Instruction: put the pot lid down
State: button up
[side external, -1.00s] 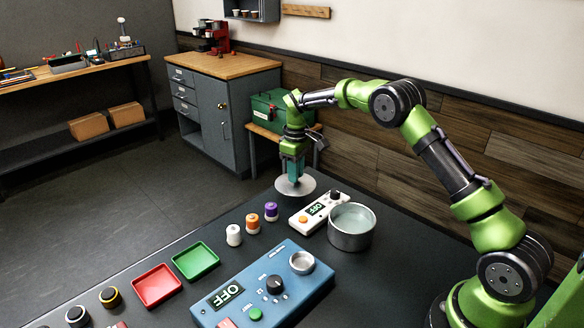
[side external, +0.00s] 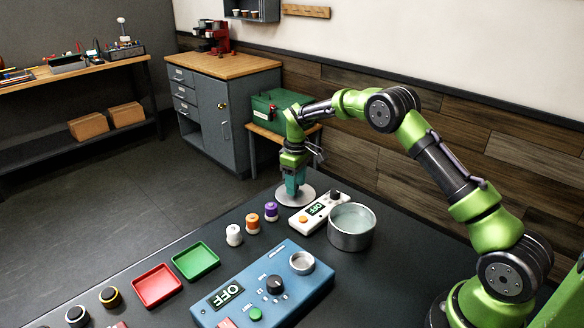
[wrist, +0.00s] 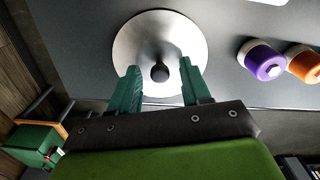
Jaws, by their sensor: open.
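The pot lid (side external: 306,196) is a round silver disc lying flat on the dark table near its far edge. In the wrist view the lid (wrist: 160,32) shows its small dark knob (wrist: 160,73). My gripper (side external: 294,192) is over the lid; in the wrist view its two green fingers (wrist: 160,75) stand apart, one on each side of the knob, with gaps between. The open pot (side external: 351,228) stands on the table to the right of the lid, without a lid on it.
Purple (side external: 271,211), orange (side external: 252,223) and white (side external: 234,235) small cylinders stand nearby. A blue control box (side external: 265,290), a green tray (side external: 196,261) and a red tray (side external: 157,286) are nearer the front.

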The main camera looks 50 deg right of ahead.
jog(key=s+a+r+m+t, duration=0.1)
jog(key=s+r, duration=0.1)
jog(key=r, duration=0.8)
jog(key=s+a+r, duration=0.2)
jog(key=r, duration=0.7)
jog(key=s+a+r+m+t, duration=0.2)
jog(key=s+a+r, duration=0.35)
jog(key=s, duration=0.35)
jog(key=s+a+f+m+t+y, duration=0.1)
jog(key=s+a+m+t, duration=0.1)
jog(key=s, duration=0.7)
jog(key=s+a+f+m+t+y, duration=0.1)
jog(key=s+a+m+t, duration=0.1)
jog(key=s, duration=0.7)
jog(key=shift+s+a+f, duration=0.15)
jog(key=shift+s+a, duration=0.05)
jog(key=shift+a, duration=0.2)
